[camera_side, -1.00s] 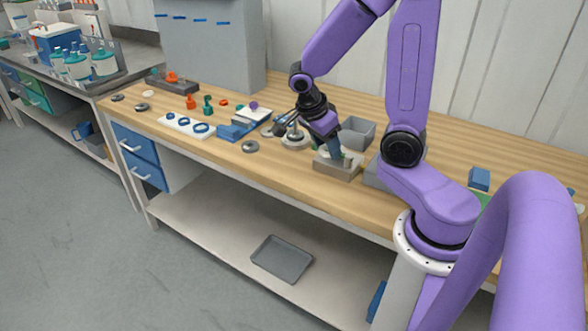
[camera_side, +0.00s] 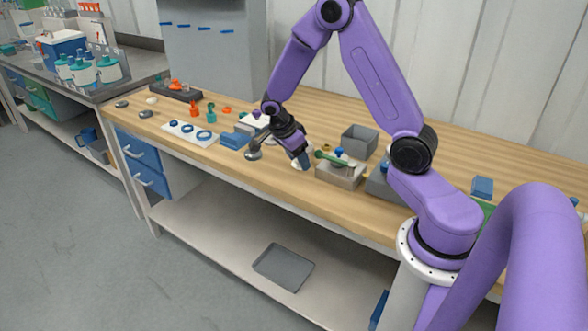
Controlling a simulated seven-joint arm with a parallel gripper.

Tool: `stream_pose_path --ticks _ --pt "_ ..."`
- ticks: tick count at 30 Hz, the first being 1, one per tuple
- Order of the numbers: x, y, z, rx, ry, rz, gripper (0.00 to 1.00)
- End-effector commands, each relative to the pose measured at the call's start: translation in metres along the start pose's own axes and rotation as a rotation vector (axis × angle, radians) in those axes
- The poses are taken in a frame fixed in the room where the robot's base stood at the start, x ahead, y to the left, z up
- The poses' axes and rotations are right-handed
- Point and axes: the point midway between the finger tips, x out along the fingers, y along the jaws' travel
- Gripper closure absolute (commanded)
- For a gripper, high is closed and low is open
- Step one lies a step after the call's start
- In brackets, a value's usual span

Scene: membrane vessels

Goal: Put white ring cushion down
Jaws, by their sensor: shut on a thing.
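My gripper (camera_side: 301,162) points down near the front edge of the bench, left of a grey-beige box. It is shut on a small white thing (camera_side: 295,164), which seems to be the white ring cushion. Only a sliver of it shows beside the dark fingertips, so its ring shape is hidden. I cannot tell whether it touches the bench top.
The open grey-beige box (camera_side: 340,176) holds a green-handled item (camera_side: 333,158). A grey bin (camera_side: 359,141) stands behind it. A white board (camera_side: 190,133) with blue rings and blue blocks (camera_side: 236,138) lie to the left.

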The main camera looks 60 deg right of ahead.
Motion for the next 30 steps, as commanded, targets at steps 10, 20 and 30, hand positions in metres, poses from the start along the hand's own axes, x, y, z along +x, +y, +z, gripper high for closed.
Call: stream_pose_path --ticks 10,20,30 --pt "0.019 -0.017 0.009 0.000 0.000 0.001 0.76" --pt "0.046 -0.017 0.021 -0.001 0.000 -0.001 0.76" --pt "0.049 -0.017 0.021 -0.001 0.000 0.000 0.76"
